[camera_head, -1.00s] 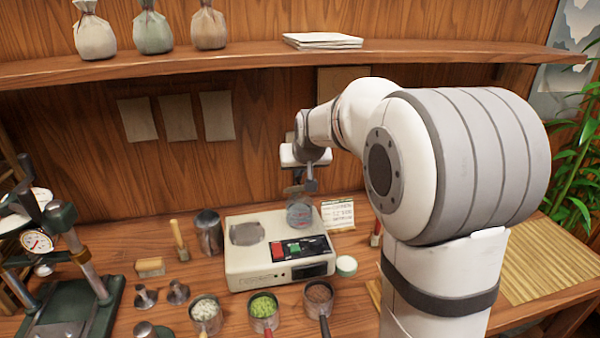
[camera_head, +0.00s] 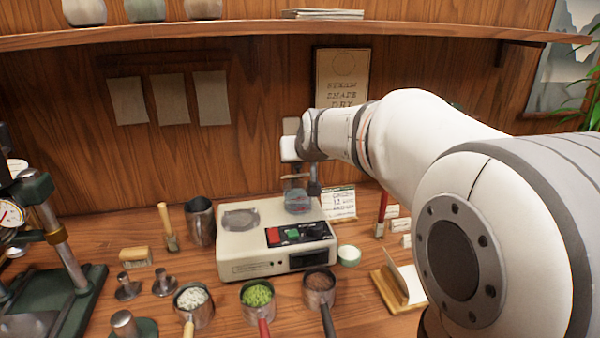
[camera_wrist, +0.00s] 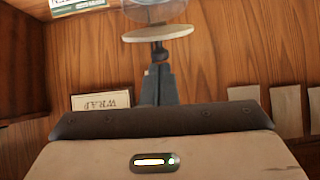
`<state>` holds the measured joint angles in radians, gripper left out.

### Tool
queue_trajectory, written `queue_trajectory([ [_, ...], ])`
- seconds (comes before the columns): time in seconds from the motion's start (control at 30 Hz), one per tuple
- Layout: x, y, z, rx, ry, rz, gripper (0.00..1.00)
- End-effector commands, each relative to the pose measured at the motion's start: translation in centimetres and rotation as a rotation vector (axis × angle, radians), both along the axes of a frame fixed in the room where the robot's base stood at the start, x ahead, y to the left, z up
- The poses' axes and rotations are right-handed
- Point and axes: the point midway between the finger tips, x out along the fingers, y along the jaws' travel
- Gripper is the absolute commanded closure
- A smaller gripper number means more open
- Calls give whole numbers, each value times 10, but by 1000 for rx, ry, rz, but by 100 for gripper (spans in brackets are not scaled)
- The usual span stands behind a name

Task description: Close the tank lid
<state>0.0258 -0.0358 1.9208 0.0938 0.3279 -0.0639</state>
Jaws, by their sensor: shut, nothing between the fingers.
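The cream tea machine (camera_head: 250,267) stands on the counter. Its bluish see-through tank (camera_head: 298,203) rises at the back right of its top. In the wrist view, which looks upside down, the tank (camera_wrist: 150,12) shows at the top edge. A pale round lid (camera_wrist: 157,34) with a dark knob lies against the tank's end; I cannot tell whether it is fully seated. My gripper (camera_wrist: 157,68) is shut and empty, its fingertips at or very near the knob. In the head view my gripper (camera_head: 314,187) is just above and beside the tank, and the lid is hard to make out.
Pots with white (camera_head: 192,298), green (camera_head: 258,296) and brown contents (camera_head: 319,282) stand before the machine. A small card (camera_head: 339,203) stands behind it at right. A dark green press (camera_head: 60,270) is at far left. A shelf (camera_head: 250,34) crosses above.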

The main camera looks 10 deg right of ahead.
Motion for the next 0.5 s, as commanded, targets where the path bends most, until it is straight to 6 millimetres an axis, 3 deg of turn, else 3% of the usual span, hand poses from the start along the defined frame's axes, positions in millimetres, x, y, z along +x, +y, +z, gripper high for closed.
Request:
queue_trajectory([
  [0.03, -3, 0, -13, 0, -27, 0, 100],
  [0.5, -20, 0, -31, 1, -259, 0, 100],
])
